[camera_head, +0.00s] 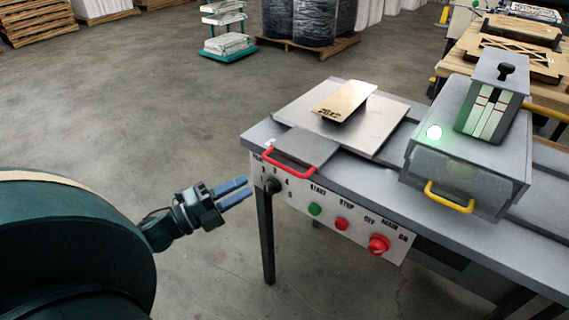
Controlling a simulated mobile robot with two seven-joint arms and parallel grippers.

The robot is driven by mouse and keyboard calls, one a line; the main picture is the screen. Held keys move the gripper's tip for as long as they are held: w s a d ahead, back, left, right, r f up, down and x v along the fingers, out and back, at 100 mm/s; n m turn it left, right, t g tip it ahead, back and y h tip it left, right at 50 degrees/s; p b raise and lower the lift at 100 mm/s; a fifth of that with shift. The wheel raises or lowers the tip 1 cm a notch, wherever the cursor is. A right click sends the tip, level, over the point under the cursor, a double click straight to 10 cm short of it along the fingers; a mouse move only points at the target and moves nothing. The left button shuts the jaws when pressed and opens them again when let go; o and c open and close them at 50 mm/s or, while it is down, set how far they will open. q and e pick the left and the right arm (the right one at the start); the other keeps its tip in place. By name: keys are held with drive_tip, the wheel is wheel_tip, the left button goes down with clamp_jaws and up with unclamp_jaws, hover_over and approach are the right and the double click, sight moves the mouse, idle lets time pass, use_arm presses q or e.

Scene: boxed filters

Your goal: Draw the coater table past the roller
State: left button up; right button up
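The coater table (388,132) is a flat light-grey plate on top of the bench. A tan panel marked with dark print (345,99) lies on it. A grey tongue with a red handle (289,163) reaches to the bench's front left edge. The grey housing (467,165) stands to the right of the table; no roller can be seen in it. My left gripper (241,191) is left of the bench front, apart from the red handle and lower left of it. Its two blue fingers are a little apart with nothing between them. My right gripper is out of view.
The front panel holds a black knob (272,186), a green button (314,209), a red button (342,224) and a larger red knob (379,245). The housing has a yellow handle (449,197) and a lit green lamp (434,132). Floor left of the bench is clear.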

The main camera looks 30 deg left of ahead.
sight(282, 167)
use_arm(q)
drive_tip(key=x, duration=1.1)
drive_tip(key=shift+w+r+p, duration=0.1)
drive_tip(key=shift+p, duration=0.3)
clamp_jaws()
